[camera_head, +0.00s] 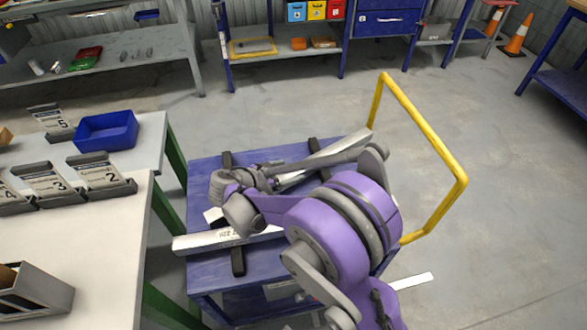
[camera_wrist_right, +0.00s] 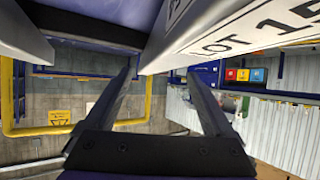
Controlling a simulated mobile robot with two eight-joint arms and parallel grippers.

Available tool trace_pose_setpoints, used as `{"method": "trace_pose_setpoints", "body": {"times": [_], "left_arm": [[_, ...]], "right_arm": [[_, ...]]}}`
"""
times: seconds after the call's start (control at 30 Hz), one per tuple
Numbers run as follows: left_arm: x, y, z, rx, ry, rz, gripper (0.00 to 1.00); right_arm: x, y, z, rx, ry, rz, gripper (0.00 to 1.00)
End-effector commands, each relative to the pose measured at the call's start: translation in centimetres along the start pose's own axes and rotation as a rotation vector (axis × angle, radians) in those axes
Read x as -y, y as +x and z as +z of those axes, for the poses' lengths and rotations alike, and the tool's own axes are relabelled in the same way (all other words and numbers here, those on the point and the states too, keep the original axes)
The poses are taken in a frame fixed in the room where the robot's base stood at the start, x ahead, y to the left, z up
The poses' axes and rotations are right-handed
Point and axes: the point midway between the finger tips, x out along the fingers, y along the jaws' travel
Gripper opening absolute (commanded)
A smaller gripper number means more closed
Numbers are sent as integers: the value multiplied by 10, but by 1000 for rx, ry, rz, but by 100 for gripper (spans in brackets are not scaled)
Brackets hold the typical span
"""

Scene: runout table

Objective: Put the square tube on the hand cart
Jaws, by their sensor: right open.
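The hand cart is a blue flat-topped cart (camera_head: 205,275) with a yellow handle (camera_head: 430,125) and black cross-bars. A long pale grey tube-like piece (camera_head: 205,243) with printed lettering lies across its front part. A second long pale piece (camera_head: 340,146) lies towards the back. My right arm covers the middle of both, so I cannot tell which is the square tube. In the right wrist view a labelled grey piece (camera_wrist_right: 230,35) is close at the upper right. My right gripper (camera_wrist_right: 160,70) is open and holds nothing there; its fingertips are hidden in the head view. My left gripper is out of view.
A work table (camera_head: 75,260) with numbered signs and a blue bin (camera_head: 107,131) stands left of the cart. Shelves with small bins stand along the back. An orange cone (camera_head: 516,42) is at the far right. The floor right of the cart is mostly clear.

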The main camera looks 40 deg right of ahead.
Motion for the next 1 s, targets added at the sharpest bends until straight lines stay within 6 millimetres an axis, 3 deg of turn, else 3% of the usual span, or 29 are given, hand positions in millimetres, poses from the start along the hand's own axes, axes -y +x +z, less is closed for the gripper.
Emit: {"method": "trace_pose_setpoints", "body": {"times": [0.2, 0.4, 1.0], "left_arm": [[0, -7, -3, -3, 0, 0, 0], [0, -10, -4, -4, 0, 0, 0], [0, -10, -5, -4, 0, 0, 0]], "right_arm": [[1, -50, -1, 0, -1, -4, 88], [0, -79, 0, 0, 0, -2, 88], [0, -87, 0, 0, 1, 0, 88]]}}
